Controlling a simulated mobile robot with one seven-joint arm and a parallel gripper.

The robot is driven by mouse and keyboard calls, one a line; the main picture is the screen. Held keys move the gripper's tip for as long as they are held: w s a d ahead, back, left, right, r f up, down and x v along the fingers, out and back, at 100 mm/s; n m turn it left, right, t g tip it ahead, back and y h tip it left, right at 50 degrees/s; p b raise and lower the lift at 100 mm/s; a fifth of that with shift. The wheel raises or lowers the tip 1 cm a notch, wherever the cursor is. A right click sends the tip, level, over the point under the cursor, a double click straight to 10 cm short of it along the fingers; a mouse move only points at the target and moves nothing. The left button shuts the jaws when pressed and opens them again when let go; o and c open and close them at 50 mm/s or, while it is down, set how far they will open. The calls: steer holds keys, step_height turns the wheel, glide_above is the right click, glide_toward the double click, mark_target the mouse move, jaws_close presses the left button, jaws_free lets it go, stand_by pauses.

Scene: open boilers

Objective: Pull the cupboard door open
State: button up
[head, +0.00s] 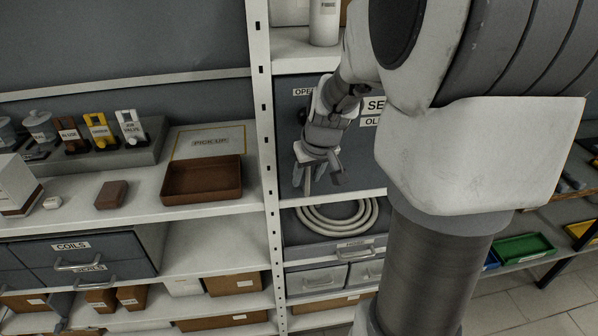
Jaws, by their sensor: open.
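The cupboard door (289,150) is a grey panel set in the shelving just right of the white upright post. It carries labels, one starting "OPE" near its top left and others (370,122) partly covered by my arm. The door looks shut. My gripper (322,180) hangs in front of the door's lower part with its fingers pointing down, open and empty. I cannot tell whether it touches the door. A dark round part (303,115) shows at the door's left beside my wrist; whether it is a handle is unclear. My arm hides the door's right side.
The perforated white post (264,130) stands close left of my gripper. A coiled hose (340,217) lies on the shelf below. Left, a shelf holds a brown tray (203,181) and a brown block (111,195). A white bottle (324,22) stands above the door.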

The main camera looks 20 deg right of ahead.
jaws_close()
stand_by(1.4)
